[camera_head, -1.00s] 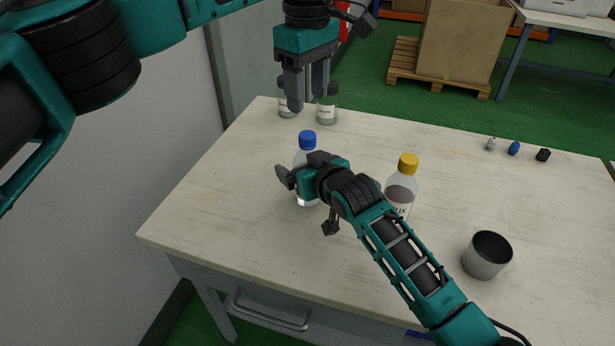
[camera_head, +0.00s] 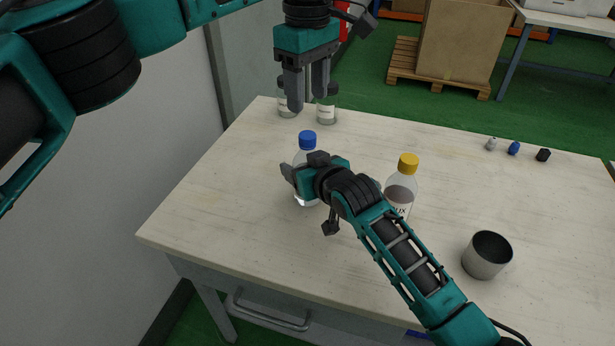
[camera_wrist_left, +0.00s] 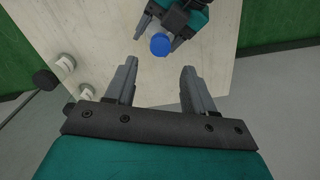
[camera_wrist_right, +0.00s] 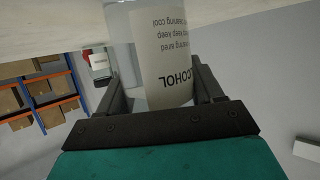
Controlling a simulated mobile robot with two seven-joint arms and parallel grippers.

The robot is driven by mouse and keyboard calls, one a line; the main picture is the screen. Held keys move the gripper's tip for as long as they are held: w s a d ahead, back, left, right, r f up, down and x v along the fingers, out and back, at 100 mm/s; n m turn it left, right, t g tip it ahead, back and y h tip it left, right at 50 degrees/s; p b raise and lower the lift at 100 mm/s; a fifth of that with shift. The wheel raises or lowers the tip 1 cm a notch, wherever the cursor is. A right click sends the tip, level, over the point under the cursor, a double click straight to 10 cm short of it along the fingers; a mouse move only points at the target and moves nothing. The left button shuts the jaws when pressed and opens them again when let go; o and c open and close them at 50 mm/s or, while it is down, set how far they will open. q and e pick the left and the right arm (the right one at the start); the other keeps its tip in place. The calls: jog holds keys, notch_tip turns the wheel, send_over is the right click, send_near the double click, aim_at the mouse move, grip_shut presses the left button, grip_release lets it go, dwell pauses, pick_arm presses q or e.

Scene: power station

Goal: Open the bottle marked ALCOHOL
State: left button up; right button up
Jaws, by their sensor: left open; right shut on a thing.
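The ALCOHOL bottle (camera_head: 301,154) is clear with a blue cap (camera_head: 307,139) and stands upright on the table. Its label (camera_wrist_right: 165,65) reads ALCOHOL, upside down in the right wrist view. My right gripper (camera_head: 290,178) is shut on the bottle's body; its fingers lie on either side of the label in the right wrist view. My left gripper (camera_head: 309,104) is open and empty, pointing down, above and behind the bottle in the head view. In the left wrist view the blue cap (camera_wrist_left: 160,44) shows beyond and between the open fingertips.
A yellow-capped bottle (camera_head: 402,188) stands right of the held bottle, close to my right arm. A metal cup (camera_head: 487,255) is at the front right. Two bottles (camera_head: 327,108) stand at the back left edge. Several small objects (camera_head: 514,148) lie at the back right.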

aim_at(308, 135)
grip_shut()
pick_arm(q)
jog(key=m, duration=0.5)
jog(key=shift+m, duration=0.4)
jog(key=m, duration=0.2)
jog(key=shift+m, duration=0.4)
jog(key=shift+f, duration=4)
